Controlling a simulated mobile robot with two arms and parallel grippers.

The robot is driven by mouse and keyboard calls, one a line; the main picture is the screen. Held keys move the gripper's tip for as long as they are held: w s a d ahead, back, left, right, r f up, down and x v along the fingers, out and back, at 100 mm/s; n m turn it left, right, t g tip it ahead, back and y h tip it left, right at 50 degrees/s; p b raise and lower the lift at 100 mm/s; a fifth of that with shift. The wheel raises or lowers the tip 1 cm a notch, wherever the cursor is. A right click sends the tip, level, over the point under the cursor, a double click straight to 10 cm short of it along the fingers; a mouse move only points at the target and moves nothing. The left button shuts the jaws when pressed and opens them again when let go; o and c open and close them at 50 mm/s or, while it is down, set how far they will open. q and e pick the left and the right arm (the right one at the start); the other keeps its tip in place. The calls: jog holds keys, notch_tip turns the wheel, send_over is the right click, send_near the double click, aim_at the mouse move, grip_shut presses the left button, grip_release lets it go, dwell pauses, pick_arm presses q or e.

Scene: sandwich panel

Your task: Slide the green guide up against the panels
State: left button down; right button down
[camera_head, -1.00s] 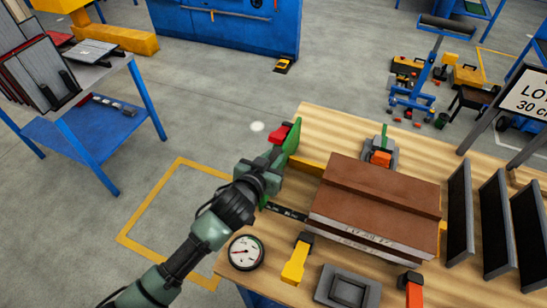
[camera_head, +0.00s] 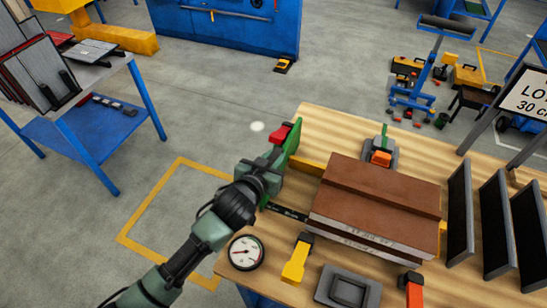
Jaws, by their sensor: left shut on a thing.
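The green guide (camera_head: 292,141) stands upright at the left edge of the wooden table, with a red part (camera_head: 281,133) beside it. My left gripper (camera_head: 273,168) is at the guide and shut on it; its fingertips are mostly hidden. The brown panels (camera_head: 380,195) lie stacked on the table to the right, with pale printed edges facing me. A gap with bare wood shows between the guide and the stack. My right gripper is not in view.
On the table (camera_head: 440,143) stand a round gauge (camera_head: 246,252), a yellow clamp (camera_head: 296,262), a grey tray (camera_head: 347,287), an orange-topped clamp (camera_head: 381,157) behind the stack, and dark upright plates (camera_head: 493,225) at right. A yellow bar (camera_head: 309,168) lies between guide and stack.

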pick_arm(q)
jog(key=s+d, duration=0.3)
jog(key=d, duration=0.4)
jog(key=shift+s+d+b, duration=0.15)
jog(key=shift+d+b, duration=0.15)
jog(key=shift+d, duration=0.1)
jog(key=c, duration=1.2)
grip_release()
jog(key=shift+c, duration=0.2)
jog(key=b+v, duration=0.1)
jog(key=v, duration=0.7)
